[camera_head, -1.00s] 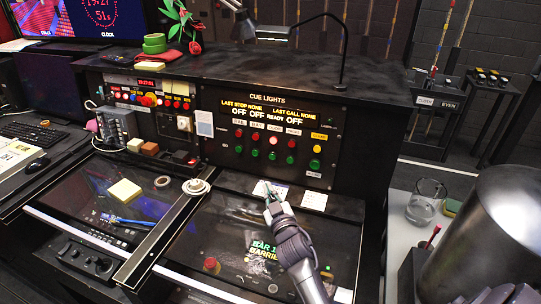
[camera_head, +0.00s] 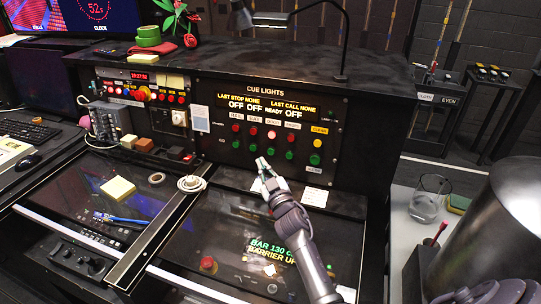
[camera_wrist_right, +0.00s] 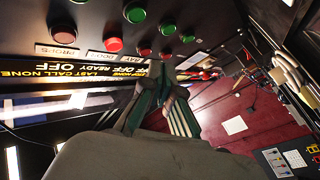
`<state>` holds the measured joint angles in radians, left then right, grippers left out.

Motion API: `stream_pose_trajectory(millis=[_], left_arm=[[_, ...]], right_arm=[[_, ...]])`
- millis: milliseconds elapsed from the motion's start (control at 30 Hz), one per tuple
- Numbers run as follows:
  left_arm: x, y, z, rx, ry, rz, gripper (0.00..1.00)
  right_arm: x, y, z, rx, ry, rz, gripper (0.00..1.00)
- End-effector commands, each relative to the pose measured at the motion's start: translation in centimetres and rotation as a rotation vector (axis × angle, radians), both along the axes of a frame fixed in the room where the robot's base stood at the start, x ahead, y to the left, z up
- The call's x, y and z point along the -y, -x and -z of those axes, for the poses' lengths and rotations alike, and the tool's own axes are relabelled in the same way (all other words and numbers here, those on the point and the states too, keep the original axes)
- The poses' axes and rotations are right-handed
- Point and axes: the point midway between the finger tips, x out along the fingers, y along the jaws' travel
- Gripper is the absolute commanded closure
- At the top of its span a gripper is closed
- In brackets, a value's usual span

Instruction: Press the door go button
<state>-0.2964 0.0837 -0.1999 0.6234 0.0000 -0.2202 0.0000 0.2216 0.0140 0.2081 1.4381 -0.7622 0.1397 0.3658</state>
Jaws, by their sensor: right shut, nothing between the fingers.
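The cue lights panel (camera_head: 268,130) stands upright on the desk, with a row of red buttons above a row of green ones. In the right wrist view the panel is upside down, and a label that seems to read DOOR (camera_wrist_right: 102,57) sits by a red button (camera_wrist_right: 115,44) and a green button (camera_wrist_right: 135,12). My right gripper (camera_head: 261,164) is shut and empty, just in front of and below the middle green buttons. Its fingers (camera_wrist_right: 163,72) show no clear contact with the panel. My left gripper is not in view.
A sloped desk with a glossy screen (camera_head: 225,225) lies below my right arm. A black lamp arm (camera_head: 342,60) rises above the panel. A glass (camera_head: 427,198) stands at right.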

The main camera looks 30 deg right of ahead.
Motion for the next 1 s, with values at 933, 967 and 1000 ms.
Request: stream_pose_trajectory(millis=[933,967,1000], left_arm=[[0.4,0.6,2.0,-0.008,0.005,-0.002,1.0],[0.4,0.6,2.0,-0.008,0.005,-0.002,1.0],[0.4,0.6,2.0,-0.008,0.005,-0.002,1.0]], right_arm=[[3.5,-3.1,0.7,0.0,0.0,0.0,1.0],[3.5,-3.1,0.7,0.0,0.0,0.0,1.0],[3.5,-3.1,0.7,0.0,0.0,0.0,1.0]])
